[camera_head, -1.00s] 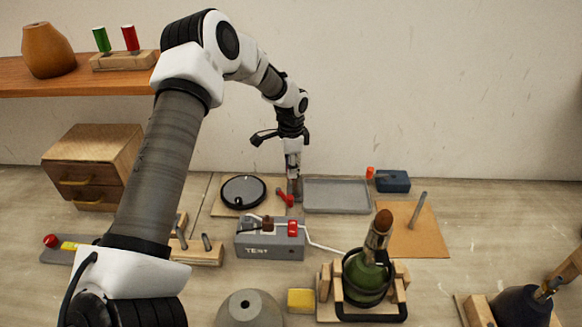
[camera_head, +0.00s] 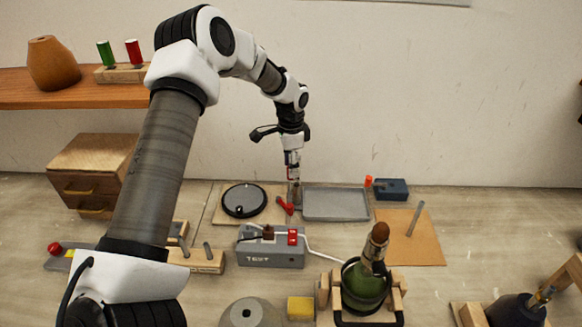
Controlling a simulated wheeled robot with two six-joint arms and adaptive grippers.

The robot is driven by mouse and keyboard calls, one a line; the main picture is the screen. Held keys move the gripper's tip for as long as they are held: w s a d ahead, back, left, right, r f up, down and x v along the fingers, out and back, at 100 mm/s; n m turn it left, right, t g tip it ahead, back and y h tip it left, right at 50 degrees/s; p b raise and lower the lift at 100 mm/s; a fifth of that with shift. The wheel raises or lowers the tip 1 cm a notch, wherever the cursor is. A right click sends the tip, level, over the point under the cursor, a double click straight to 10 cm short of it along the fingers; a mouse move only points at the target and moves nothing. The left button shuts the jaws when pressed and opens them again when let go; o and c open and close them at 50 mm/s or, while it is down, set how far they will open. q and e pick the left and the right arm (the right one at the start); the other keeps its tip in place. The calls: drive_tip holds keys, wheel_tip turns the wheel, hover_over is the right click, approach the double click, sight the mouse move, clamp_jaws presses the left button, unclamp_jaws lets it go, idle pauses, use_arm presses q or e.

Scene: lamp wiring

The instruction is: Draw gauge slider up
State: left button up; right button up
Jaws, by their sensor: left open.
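My left gripper (camera_head: 281,133) hangs near the wall, pointing down. Its dark fingers are spread wide and it is open. Below and between them is a thin pale upright piece, and under that a small grey upright post (camera_head: 295,196) stands behind the grey tester box. I take this to be the gauge, but it is small and partly hidden; I cannot tell its slider apart from the gripper's own parts or whether the fingers touch it.
A black-rimmed round disc (camera_head: 244,200) and a red piece (camera_head: 285,205) lie beside the post. A grey tray (camera_head: 336,204) is to its right. A shelf (camera_head: 70,91) is at left.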

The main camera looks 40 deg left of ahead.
use_arm(q)
wheel_tip(320, 180, up, 11)
idle(0.6)
